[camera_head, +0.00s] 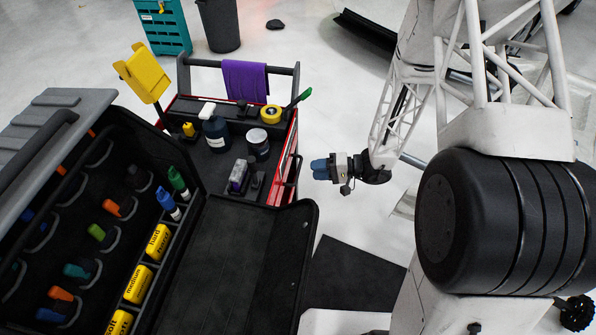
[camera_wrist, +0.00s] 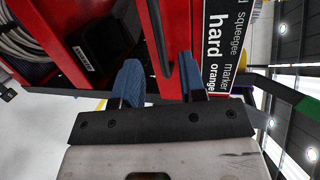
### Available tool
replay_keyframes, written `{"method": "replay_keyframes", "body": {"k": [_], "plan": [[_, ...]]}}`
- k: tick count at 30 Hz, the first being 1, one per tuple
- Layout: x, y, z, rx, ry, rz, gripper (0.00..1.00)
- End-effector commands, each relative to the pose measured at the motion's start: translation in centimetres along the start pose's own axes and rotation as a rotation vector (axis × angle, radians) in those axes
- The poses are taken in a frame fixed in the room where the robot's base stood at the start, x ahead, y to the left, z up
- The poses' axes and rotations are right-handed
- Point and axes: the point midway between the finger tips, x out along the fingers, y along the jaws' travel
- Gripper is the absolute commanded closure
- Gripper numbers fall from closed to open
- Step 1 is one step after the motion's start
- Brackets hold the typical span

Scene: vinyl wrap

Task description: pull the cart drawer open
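The red cart (camera_head: 291,150) with a black top stands left of my gripper (camera_head: 320,169) in the head view. A red handle-like bar (camera_head: 292,180) runs along its right side. My gripper points left at that side, with a small gap in the head view. In the wrist view, my gripper (camera_wrist: 160,84) has its two blue fingers apart, with nothing held between them. A red bar (camera_wrist: 158,38) of the cart shows beyond and between the fingertips. A labelled black panel (camera_wrist: 216,45) is to the right. I cannot tell which drawer the bar belongs to.
Bottles, tape and a purple cloth (camera_head: 244,80) are on the cart. A large open black case (camera_head: 252,262) stands in front of it. In the wrist view, coiled cable (camera_wrist: 28,38) lies inside the cart. Pale floor lies right of the cart.

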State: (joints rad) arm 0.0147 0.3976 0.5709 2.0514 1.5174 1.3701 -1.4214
Motion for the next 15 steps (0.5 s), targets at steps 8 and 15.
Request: {"method": "replay_keyframes", "body": {"k": [8, 15], "plan": [[2.5, 0.0, 0.1, 0.002, -0.002, 0.0, 0.62], [4.9, 0.0, 0.1, 0.001, -0.002, 0.0, 0.62]]}}
